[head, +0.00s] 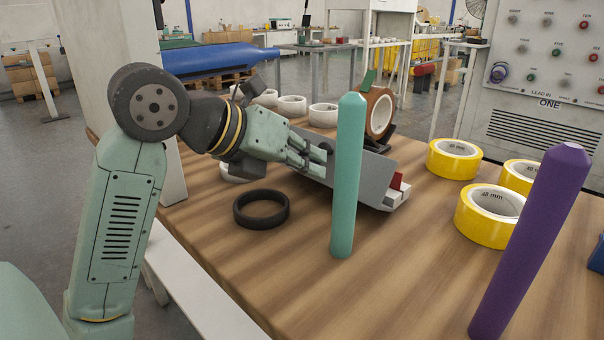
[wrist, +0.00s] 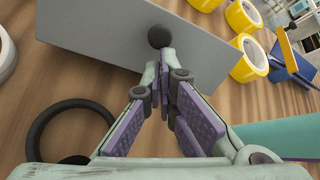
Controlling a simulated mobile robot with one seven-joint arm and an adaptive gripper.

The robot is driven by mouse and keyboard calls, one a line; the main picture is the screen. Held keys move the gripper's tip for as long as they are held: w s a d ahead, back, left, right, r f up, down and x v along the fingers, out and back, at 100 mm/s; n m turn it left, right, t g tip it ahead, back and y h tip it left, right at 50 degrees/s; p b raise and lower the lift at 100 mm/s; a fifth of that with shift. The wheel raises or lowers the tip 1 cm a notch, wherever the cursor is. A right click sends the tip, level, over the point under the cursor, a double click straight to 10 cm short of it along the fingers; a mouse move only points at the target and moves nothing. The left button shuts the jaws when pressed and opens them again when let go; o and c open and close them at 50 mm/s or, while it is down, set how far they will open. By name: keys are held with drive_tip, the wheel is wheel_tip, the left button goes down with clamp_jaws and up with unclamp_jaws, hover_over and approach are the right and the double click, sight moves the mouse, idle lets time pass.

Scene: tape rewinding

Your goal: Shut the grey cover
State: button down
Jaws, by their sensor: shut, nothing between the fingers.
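The grey cover (head: 374,175) is a flat panel at mid-table in the head view, partly hidden by a teal post. In the wrist view the cover (wrist: 100,30) fills the upper left and carries a round black knob (wrist: 159,37). My gripper (head: 322,163) is at the near face of the cover. In the wrist view my gripper (wrist: 164,75) is shut and empty, with its fingertips just below the knob. I cannot tell whether they touch the knob or the panel. Behind the cover stands a brown tape roll (head: 381,112) on a dark holder.
The teal post (head: 348,180) stands close to the right of my gripper. A purple post (head: 530,240) stands at front right. A black ring (head: 261,209) lies below my forearm. Yellow tape rolls (head: 487,218) stand at the right. A blue cylinder (head: 215,59) is behind my arm.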

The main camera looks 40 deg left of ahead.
sight(334, 156)
drive_tip(key=w+r+p, duration=0.1)
drive_tip(key=w, duration=0.1)
drive_tip(key=w+r+p, duration=0.2)
drive_tip(key=w+r, duration=0.1)
drive_tip(key=shift+w+d, duration=0.25)
drive_tip(key=shift+w, duration=0.05)
drive_tip(key=shift+w+d+r+g+p, duration=0.1)
drive_tip(key=shift+w+r+g+p, duration=0.1)
drive_tip(key=shift+w+g+p, duration=0.7)
drive_tip(key=shift+w+d+f+g+p, duration=0.1)
drive_tip(key=shift+w+f+g+p, duration=0.15)
drive_tip(key=shift+w+g+p, duration=0.55)
drive_tip(key=shift+w+f+g+p, duration=0.25)
drive_tip(key=shift+w+g+p, duration=0.25)
drive_tip(key=shift+w+p, duration=0.5)
drive_tip(key=shift+w, duration=0.15)
